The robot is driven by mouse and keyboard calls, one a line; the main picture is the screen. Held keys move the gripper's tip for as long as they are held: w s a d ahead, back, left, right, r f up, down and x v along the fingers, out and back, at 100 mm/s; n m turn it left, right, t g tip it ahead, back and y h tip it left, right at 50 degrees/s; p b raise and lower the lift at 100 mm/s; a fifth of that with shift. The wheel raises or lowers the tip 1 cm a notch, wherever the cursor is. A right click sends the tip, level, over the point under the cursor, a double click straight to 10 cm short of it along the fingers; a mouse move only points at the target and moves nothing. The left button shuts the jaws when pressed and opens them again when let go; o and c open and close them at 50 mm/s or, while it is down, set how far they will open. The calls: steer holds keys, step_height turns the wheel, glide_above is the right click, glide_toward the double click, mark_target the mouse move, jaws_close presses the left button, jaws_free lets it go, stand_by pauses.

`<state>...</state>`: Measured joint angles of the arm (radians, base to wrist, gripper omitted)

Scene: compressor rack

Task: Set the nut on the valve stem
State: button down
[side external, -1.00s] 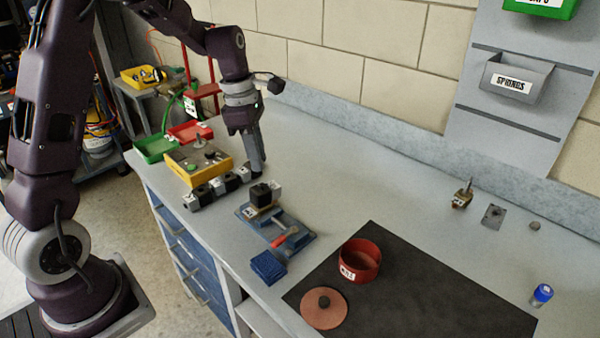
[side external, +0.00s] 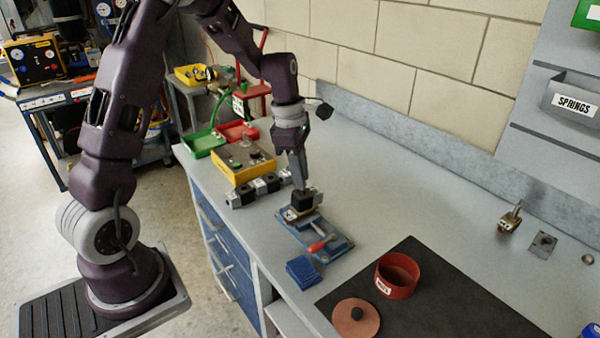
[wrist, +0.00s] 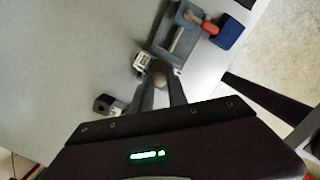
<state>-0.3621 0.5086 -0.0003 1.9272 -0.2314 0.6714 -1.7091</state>
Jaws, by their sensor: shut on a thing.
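My gripper (side external: 304,186) points down over the blue vise (side external: 330,247) in the side external view. It is shut on a small rounded grey-brown piece (wrist: 160,73), which shows between the fingertips in the wrist view and may be the nut. The vise holds a black block (side external: 302,201) with pale metal sides, directly under or beside the fingertips. The wrist view shows a pale metal part (wrist: 142,62) close to the held piece. I cannot tell whether they touch. The valve stem cannot be made out clearly; the gripper covers the block's top.
A row of black and silver blocks (side external: 253,190) lies left of the vise, before a yellow box (side external: 246,168). A blue block (side external: 303,270), red tub (side external: 397,275) and round copper-coloured lid (side external: 356,318) lie nearer. A brass fitting (side external: 510,216) stands right.

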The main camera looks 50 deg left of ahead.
steer(key=shift+f, duration=0.15)
steer(key=shift+f, duration=0.4)
steer(key=shift+f, duration=0.35)
steer(key=c, duration=1.2)
jaws_free()
steer(key=shift+o, duration=0.2)
steer(key=o, duration=0.3)
steer(key=shift+o, duration=0.2)
steer(key=shift+r, duration=0.15)
